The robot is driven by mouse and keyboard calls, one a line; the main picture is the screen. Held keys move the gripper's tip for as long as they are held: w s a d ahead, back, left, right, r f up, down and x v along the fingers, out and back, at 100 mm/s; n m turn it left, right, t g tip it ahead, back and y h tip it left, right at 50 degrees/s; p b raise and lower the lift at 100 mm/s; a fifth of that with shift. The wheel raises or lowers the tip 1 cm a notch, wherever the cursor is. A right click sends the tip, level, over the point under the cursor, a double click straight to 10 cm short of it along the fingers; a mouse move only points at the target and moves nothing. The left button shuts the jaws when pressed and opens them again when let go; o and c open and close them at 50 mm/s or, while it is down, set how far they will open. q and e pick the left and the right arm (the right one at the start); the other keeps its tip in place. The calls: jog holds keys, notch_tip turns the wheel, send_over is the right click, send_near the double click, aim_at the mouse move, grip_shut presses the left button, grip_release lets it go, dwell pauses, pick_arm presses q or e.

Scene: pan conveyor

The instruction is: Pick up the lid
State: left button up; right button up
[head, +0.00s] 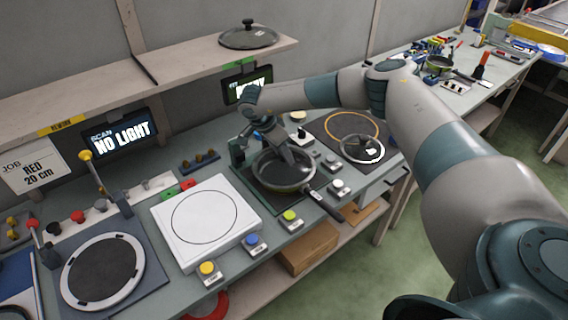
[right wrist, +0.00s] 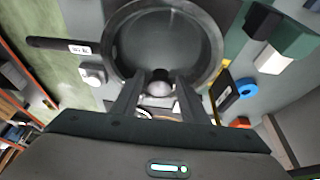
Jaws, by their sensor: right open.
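A dark frying pan (head: 266,181) stands on the green-edged plate of the bench, its black handle pointing to the front right. In the right wrist view, what looks like a clear lid (right wrist: 160,45) with a grey rim covers it. A round silvery knob (right wrist: 160,88) shows between my fingertips. My right gripper (head: 288,153) reaches down over the pan from behind. It is open, its fingers (right wrist: 160,78) on either side of the knob; I cannot tell if they touch it. My left gripper is not in view.
Another glass lid (head: 248,38) lies on the shelf above. A pale-rimmed round piece (head: 363,149) lies right of the pan. A white plate with a drawn circle (head: 205,217) is left of it. Coloured buttons (head: 290,216) line the front edge.

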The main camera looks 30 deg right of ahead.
grip_shut()
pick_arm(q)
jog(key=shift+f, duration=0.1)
pick_arm(e)
jog(key=shift+r, duration=0.1)
